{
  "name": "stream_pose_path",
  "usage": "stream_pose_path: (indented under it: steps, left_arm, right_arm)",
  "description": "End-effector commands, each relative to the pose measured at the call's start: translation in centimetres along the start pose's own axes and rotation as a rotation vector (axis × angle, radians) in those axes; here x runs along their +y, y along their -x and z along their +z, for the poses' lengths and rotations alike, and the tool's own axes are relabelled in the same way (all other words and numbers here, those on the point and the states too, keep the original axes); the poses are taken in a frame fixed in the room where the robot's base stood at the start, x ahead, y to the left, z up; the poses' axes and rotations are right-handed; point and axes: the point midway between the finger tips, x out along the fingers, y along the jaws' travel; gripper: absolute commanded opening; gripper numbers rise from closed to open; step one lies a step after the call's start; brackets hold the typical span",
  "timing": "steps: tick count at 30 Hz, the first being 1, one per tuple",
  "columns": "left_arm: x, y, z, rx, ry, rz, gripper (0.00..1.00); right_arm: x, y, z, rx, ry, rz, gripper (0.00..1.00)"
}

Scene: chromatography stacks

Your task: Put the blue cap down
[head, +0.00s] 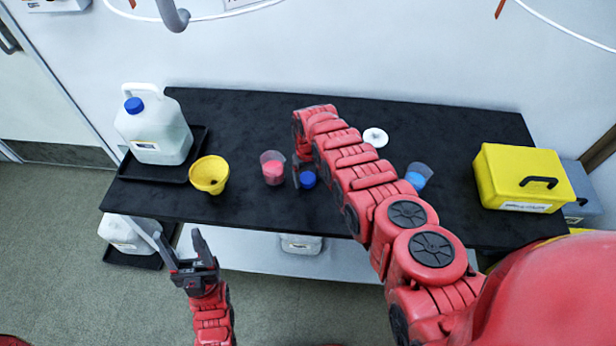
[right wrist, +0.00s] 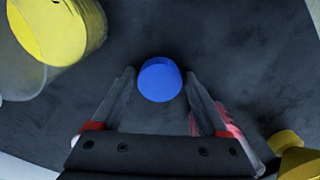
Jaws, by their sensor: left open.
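The loose blue cap (head: 308,179) is at the front middle of the black table, right of a cup of pink liquid (head: 272,168). In the right wrist view the blue cap (right wrist: 160,80) lies between the fingertips of my right gripper (right wrist: 160,82), with a narrow dark gap on each side. I cannot tell its exact height over the table. In the head view my right gripper (head: 299,168) is beside the cap, partly hidden by its own arm. My left gripper (head: 184,246) is open and empty, in front of the table's left part.
A jug with a blue lid (head: 155,130) stands on a black tray (head: 194,154) at the left. Nearby is a yellow funnel (head: 209,175). A white round piece (head: 375,137), a blue-liquid cup (head: 418,175) and a yellow case (head: 522,178) are to the right.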

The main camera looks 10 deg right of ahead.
Motion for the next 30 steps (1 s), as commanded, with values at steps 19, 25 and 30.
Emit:
stream_pose_path:
  steps: [19,25,30]
  left_arm:
    - [-0.1,-2.7,-0.5,0.0,0.0,0.0,0.58]
    - [-0.1,-2.8,-0.5,0.0,0.0,0.0,0.58]
    - [-0.1,-2.4,-0.4,0.0,0.0,0.0,0.58]
  right_arm:
    - [0.1,3.5,0.0,-0.003,-0.001,-0.002,0.94]
    - [0.0,5.8,-0.1,0.0,0.002,-0.001,0.94]
    - [0.1,8.0,-0.2,0.003,0.002,0.002,0.94]
